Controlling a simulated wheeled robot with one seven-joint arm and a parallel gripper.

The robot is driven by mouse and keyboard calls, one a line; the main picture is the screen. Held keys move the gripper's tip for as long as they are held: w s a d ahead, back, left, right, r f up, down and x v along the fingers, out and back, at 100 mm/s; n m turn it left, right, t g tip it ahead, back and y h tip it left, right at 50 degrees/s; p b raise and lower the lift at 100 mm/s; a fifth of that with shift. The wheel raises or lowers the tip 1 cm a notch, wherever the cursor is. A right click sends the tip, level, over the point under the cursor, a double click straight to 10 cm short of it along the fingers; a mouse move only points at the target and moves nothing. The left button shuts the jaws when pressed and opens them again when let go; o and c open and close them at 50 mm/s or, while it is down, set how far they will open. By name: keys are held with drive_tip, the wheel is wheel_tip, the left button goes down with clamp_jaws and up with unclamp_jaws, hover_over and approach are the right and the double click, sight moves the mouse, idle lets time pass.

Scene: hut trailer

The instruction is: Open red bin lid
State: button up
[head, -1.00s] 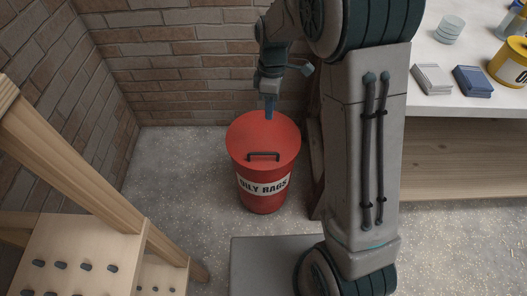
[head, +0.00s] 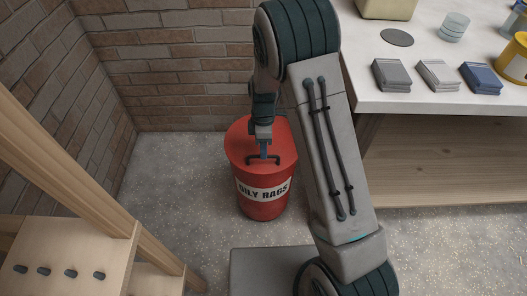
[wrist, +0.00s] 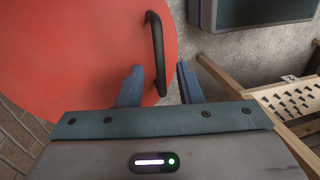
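The red bin (head: 263,200) stands upright on the floor and carries an "OILY RAGS" label. Its round red lid (head: 240,142) is closed on top. A black bar handle (head: 278,158) is fixed on the lid; it also shows in the wrist view (wrist: 156,45). My gripper (head: 263,155) points down at the handle. In the wrist view my gripper (wrist: 160,82) is open, with the near end of the handle between its two blue fingers. There is a gap at the right finger; contact with the left finger is unclear.
A wooden ladder or stand (head: 60,240) with dark pegs is at the left. A brick wall (head: 180,70) is behind the bin. A white-topped workbench (head: 430,100) with cloth stacks and containers is at the right. Speckled floor (head: 165,190) is clear left of the bin.

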drive_tip(key=shift+s+f, duration=0.15)
drive_tip(key=shift+f, duration=0.6)
clamp_jaws()
drive_tip(key=shift+r, duration=0.1)
